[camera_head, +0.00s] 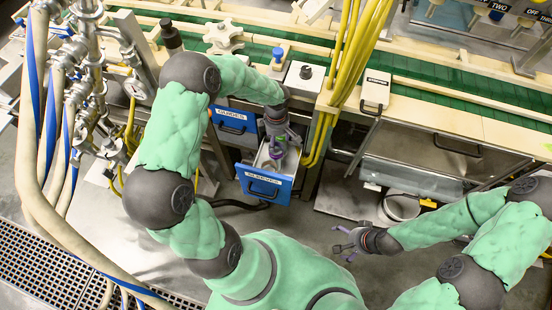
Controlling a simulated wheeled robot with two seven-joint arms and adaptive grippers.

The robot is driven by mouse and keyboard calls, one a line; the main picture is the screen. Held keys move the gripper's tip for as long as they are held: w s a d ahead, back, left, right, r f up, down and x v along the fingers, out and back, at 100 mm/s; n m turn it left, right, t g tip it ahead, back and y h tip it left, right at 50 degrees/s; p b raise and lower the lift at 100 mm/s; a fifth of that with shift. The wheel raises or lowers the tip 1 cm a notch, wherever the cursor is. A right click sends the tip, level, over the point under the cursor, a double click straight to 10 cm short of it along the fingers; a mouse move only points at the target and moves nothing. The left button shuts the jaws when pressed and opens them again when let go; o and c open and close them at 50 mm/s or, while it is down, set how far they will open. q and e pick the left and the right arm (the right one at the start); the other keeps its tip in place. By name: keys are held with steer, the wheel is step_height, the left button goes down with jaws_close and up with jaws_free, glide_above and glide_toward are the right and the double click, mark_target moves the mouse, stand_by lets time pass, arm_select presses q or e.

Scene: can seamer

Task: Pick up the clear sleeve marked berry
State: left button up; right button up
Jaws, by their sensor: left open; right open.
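An open drawer with a blue front labelled SLEEVES (276,192) stands below the green conveyor, near the middle of the view. My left gripper (279,149) points down into this drawer, its purple-tipped fingers apart. A small pale shape shows between and below the fingers, but I cannot tell whether it is a sleeve. I cannot read any berry marking, and the gripper hides part of the drawer's inside. My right gripper (345,244) is open and empty above the grey floor, to the right of my body.
A shut blue drawer labelled GUIDES (232,123) is up and left of the open one. Yellow hoses (354,50) hang right of the drawers. A green conveyor (420,92) runs across the back. A white bucket (401,207) stands beyond my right gripper. Pipes (95,95) crowd the left.

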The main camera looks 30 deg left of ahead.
mark_target(276, 146)
arm_select(q)
step_height(276, 146, down, 4)
steer(key=shift+f+b, duration=0.1)
steer(key=shift+b, duration=0.35)
steer(key=f+b, duration=0.2)
steer(key=f, duration=0.3)
steer(key=shift+s, duration=0.2)
steer(key=shift+r, duration=0.1)
jaws_close()
